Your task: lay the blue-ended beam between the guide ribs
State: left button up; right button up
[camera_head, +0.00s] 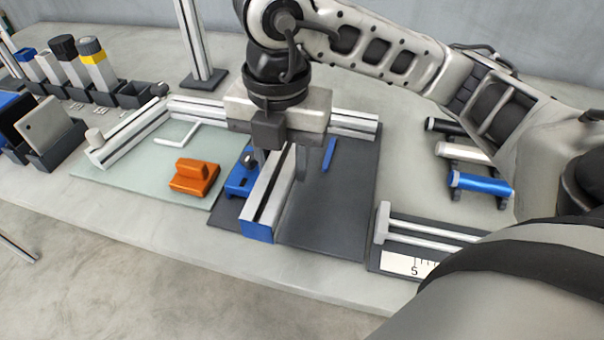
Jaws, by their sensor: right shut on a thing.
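The blue-ended beam (267,200) is a pale grooved bar with a dark slot along its top and a blue near end. It stretches over the dark board (330,215), near end toward the board's front edge. My right gripper (279,160) comes down from above and is shut on the beam near its far part. A thin blue rib (329,154) stands on the board to the beam's right, apart from it. A blue block (238,181) with a dark knob is close on its left. I cannot tell whether the beam touches the board. My left gripper is out of view.
An orange block (195,177) sits on a pale green mat (120,178) at left. A pale rail (352,122) runs behind the board. A scale fixture (400,262) and several rollers (481,184) are at right. The board right of the beam is mostly clear.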

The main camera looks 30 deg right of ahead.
send_over(302, 190)
notch_tip(302, 190, down, 6)
jog(key=shift+s+a+f, duration=0.1)
jog(key=shift+f, duration=1.75)
jog(key=shift+f+b, duration=0.2)
jog(key=shift+b, duration=0.1)
jog(key=o, duration=1.2)
notch_tip(302, 190, up, 12)
jog(key=shift+r+p, duration=0.25)
jog(key=shift+p, duration=0.35)
